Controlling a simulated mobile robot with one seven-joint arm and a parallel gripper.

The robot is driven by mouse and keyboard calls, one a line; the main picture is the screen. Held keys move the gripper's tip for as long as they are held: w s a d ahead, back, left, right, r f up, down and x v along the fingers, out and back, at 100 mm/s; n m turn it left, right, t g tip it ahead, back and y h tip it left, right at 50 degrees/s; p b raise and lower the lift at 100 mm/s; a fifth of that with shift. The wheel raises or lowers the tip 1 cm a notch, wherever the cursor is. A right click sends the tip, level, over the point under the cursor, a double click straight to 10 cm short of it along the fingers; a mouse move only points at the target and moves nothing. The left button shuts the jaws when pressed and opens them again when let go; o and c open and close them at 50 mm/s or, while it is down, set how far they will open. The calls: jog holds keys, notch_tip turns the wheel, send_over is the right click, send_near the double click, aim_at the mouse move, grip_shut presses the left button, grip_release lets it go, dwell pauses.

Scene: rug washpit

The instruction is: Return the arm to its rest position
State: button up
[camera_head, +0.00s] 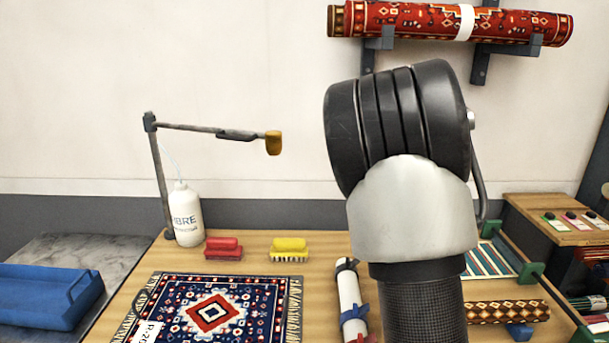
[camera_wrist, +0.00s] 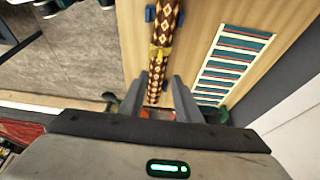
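My arm (camera_head: 415,200) stands large in front of the head camera, and its dark and pale links cover part of the table and wall. My gripper is hidden in the head view. In the wrist view my gripper (camera_wrist: 160,76) shows two grey fingers spread apart, with nothing visibly held between them. Beyond the gap, a brown patterned roll (camera_wrist: 166,28) with a yellow band lies on the wooden table. That roll (camera_head: 508,312) also shows at the right of the head view, and my gripper appears to be above the table, apart from it.
A navy rug (camera_head: 250,290), red brush (camera_head: 223,249), yellow brush (camera_head: 289,249), white bottle (camera_head: 186,215) and white roll (camera_head: 350,300) are on the table. A striped piece (camera_head: 490,258) lies right of my arm. A red rug roll (camera_head: 400,18) rests on wall brackets.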

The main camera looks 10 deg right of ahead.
jog(key=s+a+r+n+t+y+p, duration=0.2)
jog(key=s+a+r+n, duration=0.3)
jog(key=s+a+n, duration=0.5)
jog(key=s+a+r+n+t+y+p, duration=0.2)
jog(key=s+a+r+n+t, duration=0.2)
jog(key=s+a+n, duration=0.6)
jog(key=a+r, duration=0.1)
jog(key=a, duration=0.3)
jog(key=shift+s+a+r+n+t, duration=0.2)
jog(key=shift+a+r+n+t, duration=0.1)
jog(key=shift+a, duration=0.1)
